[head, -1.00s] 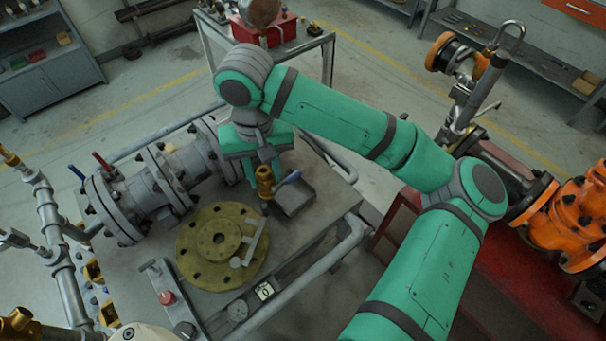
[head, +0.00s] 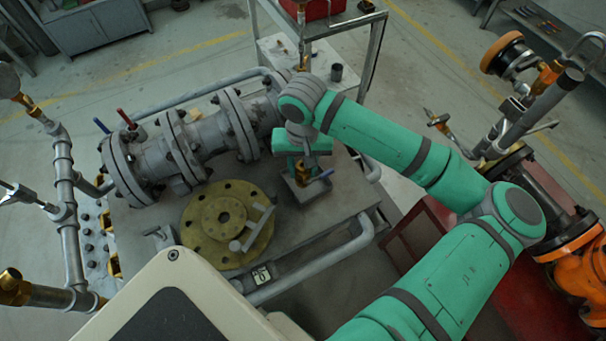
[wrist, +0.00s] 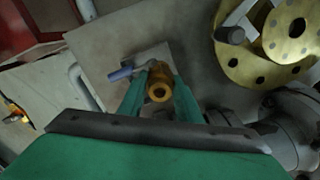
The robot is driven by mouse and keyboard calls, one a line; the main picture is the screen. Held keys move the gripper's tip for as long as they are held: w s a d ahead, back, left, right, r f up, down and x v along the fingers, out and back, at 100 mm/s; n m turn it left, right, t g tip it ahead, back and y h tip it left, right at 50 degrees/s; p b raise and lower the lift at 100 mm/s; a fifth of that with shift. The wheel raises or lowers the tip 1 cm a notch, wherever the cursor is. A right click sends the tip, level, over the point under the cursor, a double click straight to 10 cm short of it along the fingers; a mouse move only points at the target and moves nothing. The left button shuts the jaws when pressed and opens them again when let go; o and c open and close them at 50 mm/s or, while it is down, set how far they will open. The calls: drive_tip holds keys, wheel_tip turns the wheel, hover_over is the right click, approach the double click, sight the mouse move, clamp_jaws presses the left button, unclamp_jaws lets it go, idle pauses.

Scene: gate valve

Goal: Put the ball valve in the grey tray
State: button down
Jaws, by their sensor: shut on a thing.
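The ball valve (head: 301,173) is a brass body with a blue lever handle. My gripper (head: 303,163) is shut on it, with the valve pointing down between the fingers. In the head view the valve is over the small grey tray (head: 309,194), within its outline. I cannot tell whether it touches the tray floor. In the wrist view, the valve (wrist: 159,86) sits between the two green fingers (wrist: 158,94), its blue handle pointing left. The tray (wrist: 150,54) shows partly behind it; the fingers and valve hide the rest.
A yellow round flange (head: 200,225) with a grey tool across it lies left of the tray on the bench. A large grey flanged pipe valve (head: 170,155) stands behind it. A grey pipe rail (head: 325,258) runs along the bench's near right edge.

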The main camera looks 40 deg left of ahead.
sight(303, 177)
drive_tip(key=shift+f, duration=1.95)
drive_tip(key=shift+f, duration=0.15)
drive_tip(key=c, duration=1.3)
unclamp_jaws()
drive_tip(key=shift+s+r, duration=0.1)
drive_tip(key=shift+r, duration=0.25)
wheel_tip(303, 177, up, 11)
drive_tip(key=shift+f, duration=0.1)
drive_tip(key=shift+r, duration=0.4)
